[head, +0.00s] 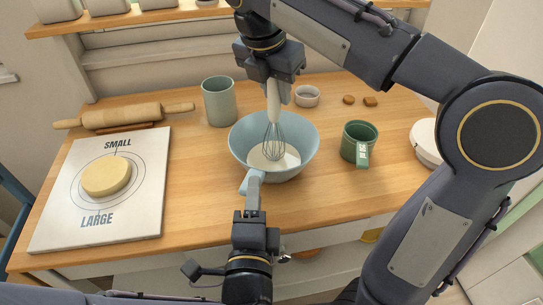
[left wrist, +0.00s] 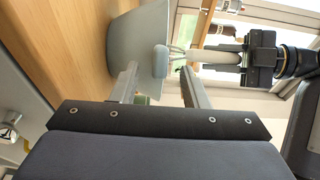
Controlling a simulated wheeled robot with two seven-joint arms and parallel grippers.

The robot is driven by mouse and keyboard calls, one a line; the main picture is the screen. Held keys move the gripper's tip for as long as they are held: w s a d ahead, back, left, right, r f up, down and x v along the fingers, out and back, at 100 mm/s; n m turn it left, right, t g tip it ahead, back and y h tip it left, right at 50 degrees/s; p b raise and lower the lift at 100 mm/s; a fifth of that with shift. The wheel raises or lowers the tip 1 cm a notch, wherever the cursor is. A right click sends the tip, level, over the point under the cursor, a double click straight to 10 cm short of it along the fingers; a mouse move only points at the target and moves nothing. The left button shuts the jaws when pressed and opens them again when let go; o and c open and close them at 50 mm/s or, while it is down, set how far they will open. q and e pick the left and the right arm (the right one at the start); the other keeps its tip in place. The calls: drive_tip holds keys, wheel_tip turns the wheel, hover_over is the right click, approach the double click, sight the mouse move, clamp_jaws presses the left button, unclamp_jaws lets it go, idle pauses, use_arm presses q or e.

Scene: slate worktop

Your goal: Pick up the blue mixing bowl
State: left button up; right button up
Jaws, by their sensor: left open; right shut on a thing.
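The blue mixing bowl (head: 240,143) stands upright on the wooden worktop, with pale batter (head: 262,162) inside. Its light blue handle (head: 246,180) points to the front. It also shows sideways in the left wrist view (left wrist: 134,38), its handle (left wrist: 160,62) between my fingertips. My left gripper (head: 254,190) is open at the handle; I cannot tell whether the fingers touch it. My right gripper (head: 275,88) is above the bowl, shut on the whisk (head: 273,103), whose wires reach down into the bowl.
A grey-green canister (head: 218,103) stands behind left of the bowl, and a green mug (head: 358,142) stands to the right. A small white ramekin (head: 307,96) is behind. A marked board (head: 60,218) with dough (head: 106,176) and a rolling pin (head: 120,116) lie at left.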

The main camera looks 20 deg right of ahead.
sight(257, 171)
use_arm(q)
drive_tip(key=x, duration=0.4)
drive_tip(key=shift+w+d, duration=0.1)
drive_tip(key=shift+d, duration=0.05)
clamp_jaws()
